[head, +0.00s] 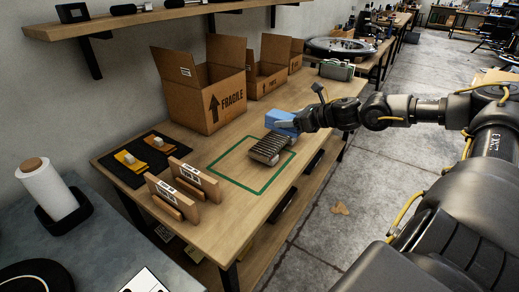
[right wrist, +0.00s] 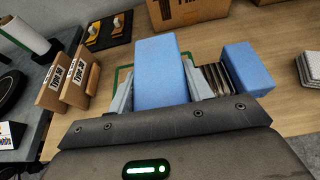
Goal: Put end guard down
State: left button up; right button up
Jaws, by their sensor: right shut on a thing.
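My right gripper (head: 298,121) is shut on a blue block, the end guard (right wrist: 163,68), held between its two fingers in the right wrist view. A second blue block (right wrist: 250,70) sits to the right, at the end of a ribbed metal stack (right wrist: 214,78). In the head view the ribbed stack (head: 269,148) lies on the table within a green outline (head: 236,184). Blue (head: 279,121) shows at the stack's far end by my gripper; I cannot tell the two blocks apart there. My left gripper is not in view.
Open cardboard boxes (head: 212,92) stand at the back of the table (head: 228,150). Wooden labelled holders (head: 194,179) stand at the front left, near a black mat (head: 127,172) with yellow items. The front part of the green outline is bare.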

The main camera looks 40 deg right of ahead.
jog(key=shift+w+a+f+b, duration=0.25)
jog(key=shift+a+f+b, duration=0.15)
jog(key=shift+a, duration=0.2)
jog(key=shift+w+a+r, duration=0.1)
jog(key=shift+w, duration=0.05)
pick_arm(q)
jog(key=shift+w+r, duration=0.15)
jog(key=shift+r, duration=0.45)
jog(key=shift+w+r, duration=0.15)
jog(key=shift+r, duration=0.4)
pick_arm(e)
jog(key=shift+w, duration=0.2)
jog(key=shift+w+a+f, duration=0.2)
jog(key=shift+a+f, duration=0.05)
jog(key=shift+a, duration=0.2)
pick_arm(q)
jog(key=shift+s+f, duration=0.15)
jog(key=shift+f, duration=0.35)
pick_arm(e)
jog(key=w+a+f, duration=0.1)
jog(key=f, duration=0.1)
jog(key=w+a+f, duration=0.1)
jog(key=a+f, duration=0.1)
jog(key=w+a+f, duration=0.1)
jog(key=f, duration=0.1)
jog(key=shift+a, duration=0.3)
